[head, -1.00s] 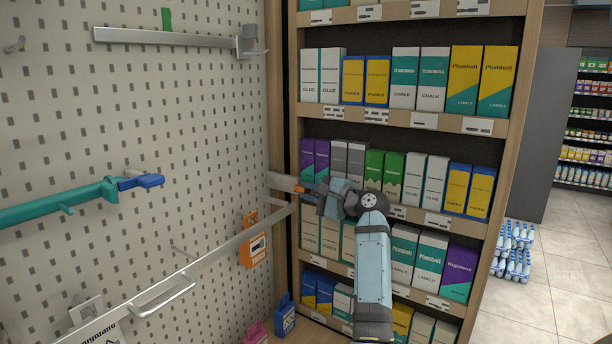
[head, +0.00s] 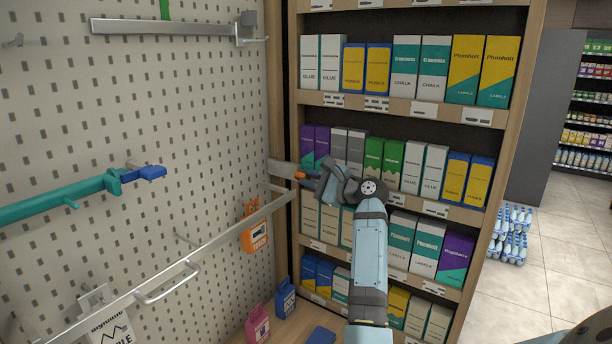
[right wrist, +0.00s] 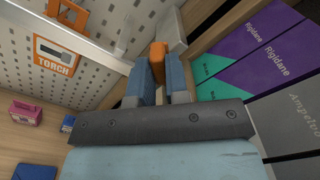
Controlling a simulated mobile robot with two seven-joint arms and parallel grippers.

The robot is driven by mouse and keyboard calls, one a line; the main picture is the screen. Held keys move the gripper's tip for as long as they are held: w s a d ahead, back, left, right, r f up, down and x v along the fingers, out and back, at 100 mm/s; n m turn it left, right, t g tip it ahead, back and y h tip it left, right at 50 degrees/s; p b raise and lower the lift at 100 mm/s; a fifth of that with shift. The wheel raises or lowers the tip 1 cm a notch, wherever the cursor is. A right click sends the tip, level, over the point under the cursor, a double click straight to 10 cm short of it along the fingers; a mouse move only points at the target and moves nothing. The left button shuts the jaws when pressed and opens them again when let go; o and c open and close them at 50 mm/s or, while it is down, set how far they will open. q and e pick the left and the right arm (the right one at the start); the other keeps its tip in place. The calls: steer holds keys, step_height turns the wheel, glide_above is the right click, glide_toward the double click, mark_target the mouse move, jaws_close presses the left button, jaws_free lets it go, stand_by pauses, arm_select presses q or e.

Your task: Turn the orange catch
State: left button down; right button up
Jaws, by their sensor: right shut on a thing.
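The orange catch (head: 300,175) sits at the right end of a short pale bar (head: 281,168), by the shelf's left post. My right gripper (head: 307,173) reaches it from the right and is shut on it. In the right wrist view the orange catch (right wrist: 157,60) stands between the two blue-grey fingers, with its top showing above them. The gripper hides part of the catch in the head view. My left gripper is not in view.
A long pale rail (head: 225,235) runs along the pegboard (head: 150,120) below the catch. An orange torch pack (head: 254,232) hangs behind it. A teal arm with a blue end (head: 150,172) is at left. Boxed goods fill the shelves (head: 410,110) just behind my gripper.

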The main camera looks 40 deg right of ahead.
steer(key=m, duration=0.3)
steer(key=shift+m, duration=1.7)
steer(key=m, duration=0.3)
steer(key=o, duration=0.5)
steer(key=shift+s+d, duration=0.1)
steer(key=shift+s, duration=0.05)
